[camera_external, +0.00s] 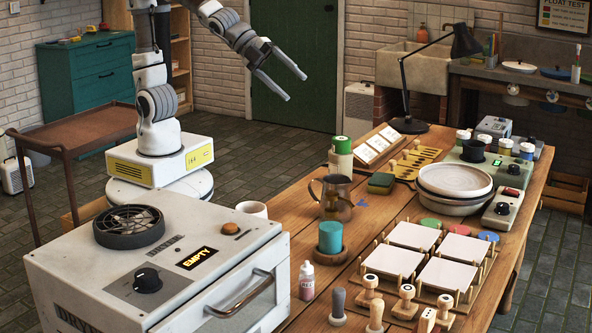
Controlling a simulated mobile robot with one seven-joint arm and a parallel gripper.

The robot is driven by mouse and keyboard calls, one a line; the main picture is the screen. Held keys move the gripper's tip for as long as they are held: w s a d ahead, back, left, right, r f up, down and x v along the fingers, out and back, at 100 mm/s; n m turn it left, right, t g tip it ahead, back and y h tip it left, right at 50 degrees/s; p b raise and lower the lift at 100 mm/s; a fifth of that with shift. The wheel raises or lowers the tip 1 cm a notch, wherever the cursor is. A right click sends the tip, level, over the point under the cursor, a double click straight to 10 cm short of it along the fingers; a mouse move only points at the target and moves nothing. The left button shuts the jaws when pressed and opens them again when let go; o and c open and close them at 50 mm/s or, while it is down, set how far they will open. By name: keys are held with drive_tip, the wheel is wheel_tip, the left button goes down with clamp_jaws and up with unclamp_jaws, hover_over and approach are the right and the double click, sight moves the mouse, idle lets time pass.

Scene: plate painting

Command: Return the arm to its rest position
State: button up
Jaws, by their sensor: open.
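My gripper (289,84) is open and empty. It hangs in the air at the upper middle of the view, above the floor and in front of the green door (296,62). Its two grey fingers are spread apart and tilt down to the right. It touches nothing and is well clear of the wooden table. My arm reaches up from the white base at the left, and its upper part is cut off by the top edge of the picture.
The wooden table (292,258) carries square tiles (414,235) in holders, stacked plates (455,178), stamps (408,297), a metal jug (335,198) and a black lamp (405,100). A dryer (150,270) reading "EMPTY" stands front left. Open floor (265,150) lies below my gripper.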

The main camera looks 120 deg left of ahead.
drive_tip(key=s+r+n+g+p, duration=0.2)
drive_tip(key=s+n, duration=0.5)
drive_tip(key=s, duration=0.4)
drive_tip(key=s+r+n+g+h+p, duration=0.1)
drive_tip(key=s+n+g+p, duration=0.2)
drive_tip(key=s+n+p, duration=0.2)
drive_tip(key=s+n, duration=0.3)
drive_tip(key=s, duration=0.2)
drive_tip(key=shift+s+d+r, duration=0.35)
drive_tip(key=shift+d, duration=0.05)
